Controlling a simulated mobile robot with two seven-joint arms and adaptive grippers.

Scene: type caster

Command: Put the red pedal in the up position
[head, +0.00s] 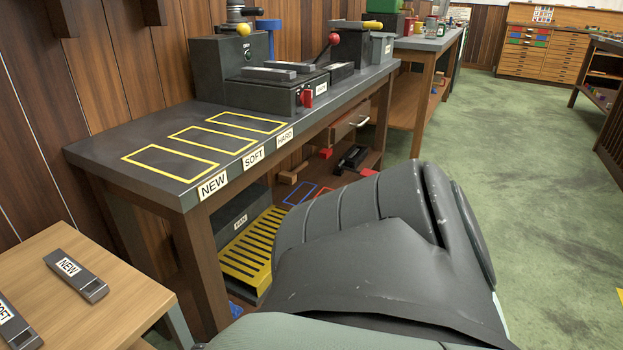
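No red pedal can be made out for certain. Under the dark workbench (150,150), a yellow slotted plate (245,252) slopes at floor level in front of a dark labelled box (240,215). Farther along the lower shelf are a small red block (326,153) and a red piece (368,172) beside a black device (352,157). A large dark part of my own arm fills the lower middle and hides much of the space under the bench. Neither of my grippers shows.
The bench carries a dark machine (265,95) with a red switch (307,98) and a red-knobbed lever (334,38). A wooden table (110,290) at lower left holds a NEW block (75,275) and a SOFT block (12,325). Green floor (560,200) on the right is clear.

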